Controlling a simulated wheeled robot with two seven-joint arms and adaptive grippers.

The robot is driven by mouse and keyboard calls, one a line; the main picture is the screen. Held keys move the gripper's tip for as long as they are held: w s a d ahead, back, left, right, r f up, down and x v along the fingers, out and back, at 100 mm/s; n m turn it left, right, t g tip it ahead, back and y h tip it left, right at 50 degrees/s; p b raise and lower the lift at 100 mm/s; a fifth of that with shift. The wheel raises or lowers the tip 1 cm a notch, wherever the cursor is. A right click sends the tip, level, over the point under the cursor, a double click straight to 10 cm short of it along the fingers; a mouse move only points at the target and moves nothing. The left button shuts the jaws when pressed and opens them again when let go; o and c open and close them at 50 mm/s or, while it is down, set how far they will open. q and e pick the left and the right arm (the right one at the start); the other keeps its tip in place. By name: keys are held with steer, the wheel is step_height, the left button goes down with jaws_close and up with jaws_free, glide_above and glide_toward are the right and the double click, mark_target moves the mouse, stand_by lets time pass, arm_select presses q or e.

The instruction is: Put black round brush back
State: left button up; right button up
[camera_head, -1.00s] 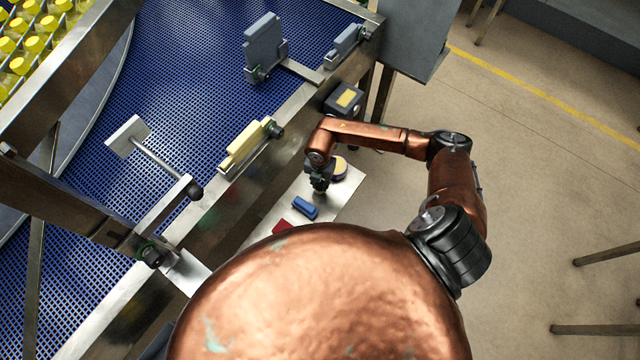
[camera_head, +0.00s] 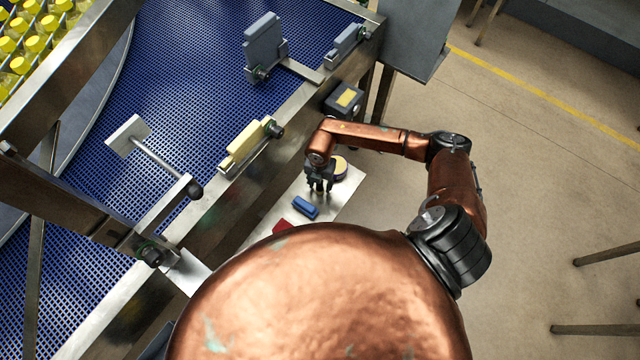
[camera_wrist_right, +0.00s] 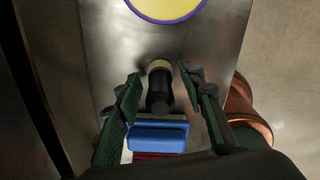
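The black round brush (camera_wrist_right: 158,92), dark with a tan band at its far end, is on a steel shelf (camera_wrist_right: 105,50) in the right wrist view. My right gripper (camera_wrist_right: 161,76) is open, with one green-and-black finger on each side of the brush and gaps between. In the head view my right gripper (camera_head: 319,190) is low over the shelf (camera_head: 347,200), its fingers spread. The brush is hard to make out there among the dark fingers. My left gripper is not in view.
A blue block (camera_head: 305,208) and a red item (camera_head: 283,226) lie on the shelf nearer my body. A round yellow disc with a purple rim (camera_wrist_right: 166,8) lies beyond the brush. The blue conveyor (camera_head: 170,90) with its steel rail runs left of the shelf.

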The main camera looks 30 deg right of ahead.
mark_target(322, 182)
steer(key=r, duration=0.5)
steer(key=s+r, duration=0.1)
steer(key=r, duration=0.1)
steer(key=shift+d+r, duration=0.1)
steer(key=shift+r, duration=0.2)
